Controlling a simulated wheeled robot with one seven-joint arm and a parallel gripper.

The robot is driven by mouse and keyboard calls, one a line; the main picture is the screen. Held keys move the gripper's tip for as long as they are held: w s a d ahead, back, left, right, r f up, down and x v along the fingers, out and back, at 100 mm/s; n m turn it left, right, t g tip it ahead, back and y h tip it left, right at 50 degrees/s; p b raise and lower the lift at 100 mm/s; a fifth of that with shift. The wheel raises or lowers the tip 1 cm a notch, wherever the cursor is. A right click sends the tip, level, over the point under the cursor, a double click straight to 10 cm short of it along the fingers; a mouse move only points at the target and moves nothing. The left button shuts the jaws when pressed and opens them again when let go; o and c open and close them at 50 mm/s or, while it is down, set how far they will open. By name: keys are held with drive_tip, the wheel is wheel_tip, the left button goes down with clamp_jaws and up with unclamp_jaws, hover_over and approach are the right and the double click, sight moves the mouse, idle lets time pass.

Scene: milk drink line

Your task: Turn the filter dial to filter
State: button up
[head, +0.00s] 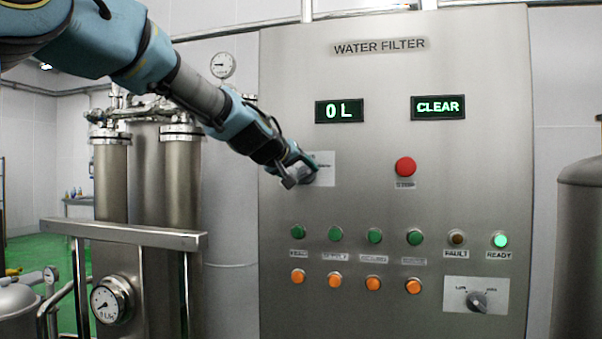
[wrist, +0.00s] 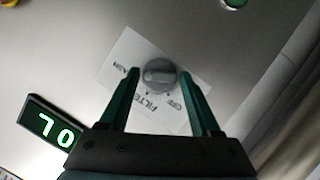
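The filter dial (wrist: 158,74) is a round grey knob with a raised bar, on a white label plate (wrist: 115,62). In the wrist view the plate reads WASH at left, FILTER below and OFF at right. The bar lies roughly left to right in that view; I cannot tell which end is the pointer. My gripper (wrist: 160,76) is open, its two green fingertips on either side of the dial with small gaps showing. In the head view my gripper (head: 298,175) covers the dial, and only the right part of the plate (head: 325,168) shows.
The steel WATER FILTER panel (head: 480,50) has displays reading 0 L (head: 339,111) and CLEAR (head: 438,107). A red stop button (head: 405,167) is right of the dial. Green and orange buttons sit below, with a lit READY lamp (head: 499,240) and a second dial (head: 477,300).

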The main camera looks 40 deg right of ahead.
clamp_jaws()
drive_tip(key=shift+f+b, duration=0.25)
drive_tip(key=shift+b, duration=0.55)
drive_tip(key=b, duration=0.2)
drive_tip(key=n+b, duration=0.1)
drive_tip(key=b, duration=0.1)
drive_tip(key=shift+w+f+h, duration=0.1)
drive_tip(key=shift+f+h, duration=0.15)
drive_tip(key=shift+h, duration=0.05)
drive_tip(key=n+g+h+b, duration=0.1)
drive_tip(key=n+b, duration=0.1)
drive_tip(key=b, duration=0.5)
drive_tip(key=shift+a+f, duration=0.1)
drive_tip(key=n+b, duration=0.2)
drive_tip(key=b, duration=0.1)
drive_tip(key=n+h+b, duration=0.1)
drive_tip(key=b, duration=0.3)
drive_tip(key=shift+w+n+g+h, duration=0.1)
drive_tip(key=shift+n+g+h, duration=0.2)
drive_tip(key=shift+n+g, duration=0.1)
drive_tip(key=n+h+b, duration=0.1)
drive_tip(key=n+b, duration=0.1)
drive_tip(key=b, duration=0.1)
drive_tip(key=shift+r+n+b, duration=0.2)
drive_tip(key=shift+n+b, duration=0.1)
